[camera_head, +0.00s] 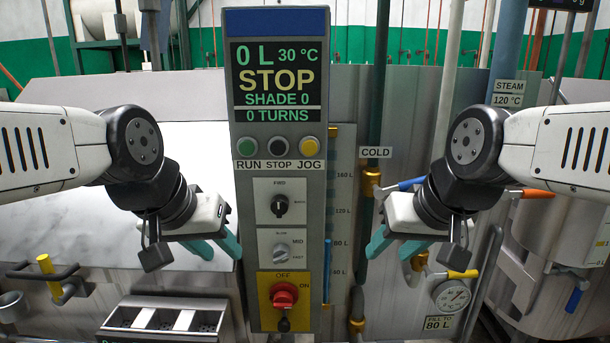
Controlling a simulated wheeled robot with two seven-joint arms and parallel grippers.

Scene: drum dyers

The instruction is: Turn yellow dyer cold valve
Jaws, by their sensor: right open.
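The cold pipe is a dark green vertical pipe (378,105) with a COLD label (376,152) and a brass valve fitting (370,182). A blue lever handle (411,183) points right from that fitting, its right end close to my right arm. My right gripper (391,252), with teal fingers spread apart, is open and empty. It hangs below the blue handle, in front of the lower pipe, apart from the handle. My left gripper (216,254), also teal-fingered, is open and empty left of the control panel.
The grey control panel (243,200) with a display and a red switch (284,295) stands between my arms. Right are a yellow handle (463,273), a gauge (452,296), an orange steam-side handle (537,192) and a steel drum (560,225). A metal tray (165,318) is lower left.

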